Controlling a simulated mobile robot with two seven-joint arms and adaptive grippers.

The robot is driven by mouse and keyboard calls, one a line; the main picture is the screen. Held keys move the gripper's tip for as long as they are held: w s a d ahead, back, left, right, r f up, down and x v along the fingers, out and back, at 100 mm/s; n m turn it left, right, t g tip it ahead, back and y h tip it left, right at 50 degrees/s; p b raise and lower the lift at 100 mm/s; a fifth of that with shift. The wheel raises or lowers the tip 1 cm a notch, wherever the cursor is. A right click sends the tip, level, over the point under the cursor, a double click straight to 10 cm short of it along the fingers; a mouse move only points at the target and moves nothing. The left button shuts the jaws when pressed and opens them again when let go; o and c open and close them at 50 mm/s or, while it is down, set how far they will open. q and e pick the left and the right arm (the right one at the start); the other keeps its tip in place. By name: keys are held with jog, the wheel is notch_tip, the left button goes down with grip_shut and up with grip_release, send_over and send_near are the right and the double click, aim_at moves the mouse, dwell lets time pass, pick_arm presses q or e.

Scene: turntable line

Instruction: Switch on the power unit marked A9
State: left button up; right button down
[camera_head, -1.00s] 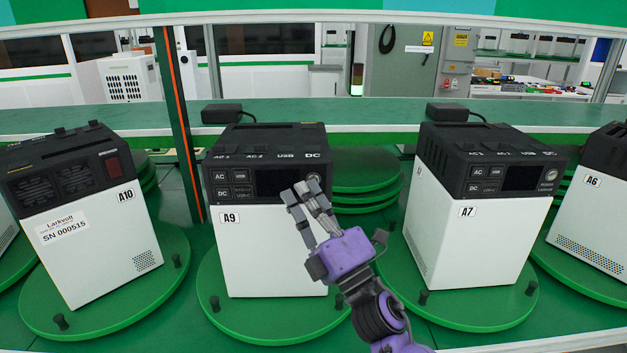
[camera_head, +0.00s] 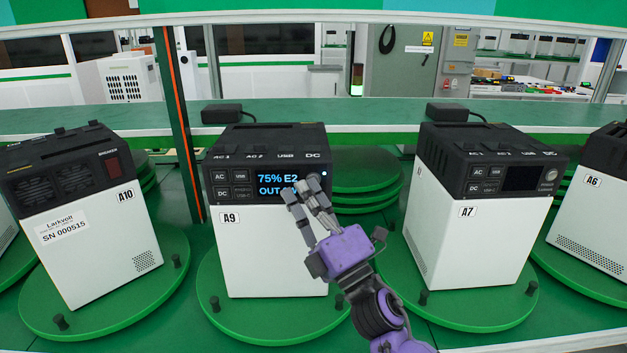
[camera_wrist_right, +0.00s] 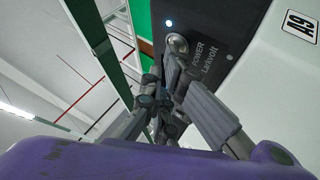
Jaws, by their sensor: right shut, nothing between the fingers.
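The power unit marked A9 (camera_head: 265,255) is a white box with a black top, upright on a green turntable (camera_head: 230,325). Its screen (camera_head: 270,182) is lit and reads "75% E2" and "OUT", the rest hidden by my fingers. A small light (camera_head: 324,173) glows at the panel's right. My right gripper (camera_head: 309,190) is shut and empty, its fingertips at the right part of the panel. In the right wrist view, the fingertips (camera_wrist_right: 172,75) are close to the round power button (camera_wrist_right: 178,43), beside the word POWER; I cannot tell whether they touch. My left gripper is not in view.
Unit A10 (camera_head: 100,245) stands on the left with its side label facing me. Unit A7 (camera_head: 460,240), its screen dark, and A6 (camera_head: 595,230) stand on the right. An orange-edged post (camera_head: 183,120) rises between A10 and A9.

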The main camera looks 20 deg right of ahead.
jog(key=shift+s, duration=0.1)
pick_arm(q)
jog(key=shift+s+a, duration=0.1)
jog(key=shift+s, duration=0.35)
pick_arm(e)
jog(key=shift+s+a, duration=0.2)
jog(key=shift+s, duration=0.45)
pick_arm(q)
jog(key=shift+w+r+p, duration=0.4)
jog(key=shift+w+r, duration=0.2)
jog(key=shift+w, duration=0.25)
pick_arm(e)
jog(key=s, duration=0.2)
jog(key=s+a, duration=0.1)
jog(key=s, duration=0.1)
jog(key=shift+s+a, duration=0.2)
jog(key=shift+s, duration=0.2)
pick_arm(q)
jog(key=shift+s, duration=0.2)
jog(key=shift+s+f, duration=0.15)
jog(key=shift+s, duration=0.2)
